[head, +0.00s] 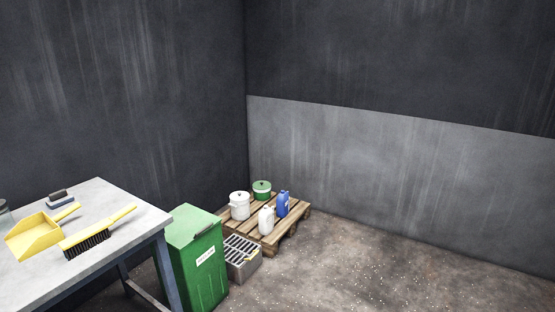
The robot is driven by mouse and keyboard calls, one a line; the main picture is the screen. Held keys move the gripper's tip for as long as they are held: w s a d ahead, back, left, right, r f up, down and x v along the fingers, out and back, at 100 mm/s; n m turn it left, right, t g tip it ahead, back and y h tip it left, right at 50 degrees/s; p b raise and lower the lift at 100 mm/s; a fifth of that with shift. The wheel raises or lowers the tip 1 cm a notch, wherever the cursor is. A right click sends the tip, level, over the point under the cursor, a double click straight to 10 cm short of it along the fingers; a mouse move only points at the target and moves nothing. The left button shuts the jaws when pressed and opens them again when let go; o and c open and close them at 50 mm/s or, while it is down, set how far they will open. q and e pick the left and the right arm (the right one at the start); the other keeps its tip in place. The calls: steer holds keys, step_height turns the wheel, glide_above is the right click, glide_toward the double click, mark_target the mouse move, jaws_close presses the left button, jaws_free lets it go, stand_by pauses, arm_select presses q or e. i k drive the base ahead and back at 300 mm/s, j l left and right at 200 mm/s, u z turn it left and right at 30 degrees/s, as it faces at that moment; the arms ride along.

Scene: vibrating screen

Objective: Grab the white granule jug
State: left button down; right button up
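A white jug (266,220) stands upright on the front part of a wooden pallet (285,238) in the far corner of the room. Whether it holds granules cannot be told at this size. A white lidded bucket (240,206) stands behind it to the left, and a blue jug (282,204) stands behind it to the right. A green lidded bucket (262,191) is at the back of the pallet. Neither of my grippers shows in the head view.
A green bin (196,262) and a grey slotted crate (243,262) stand left of and in front of the pallet. A table (128,222) at the left holds a yellow dustpan (34,236) and a brush (92,240). The floor (360,265) to the right is open, with scattered white specks.

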mark_target(266, 217)
steer(key=i+l+z, duration=0.25)
steer(key=i+z, duration=0.15)
steer(key=i+l+z, duration=0.15)
steer(key=i+z, duration=0.6)
steer(key=i+j+u, duration=0.1)
steer(key=i+u, duration=0.2)
steer(key=i, duration=0.2)
steer(key=i+u, duration=0.3)
steer(key=i, duration=0.2)
steer(key=i+l+u, duration=0.1)
steer(key=i+u, duration=0.25)
steer(key=i, duration=0.15)
steer(key=i+l+u, duration=0.3)
steer(key=i, duration=0.15)
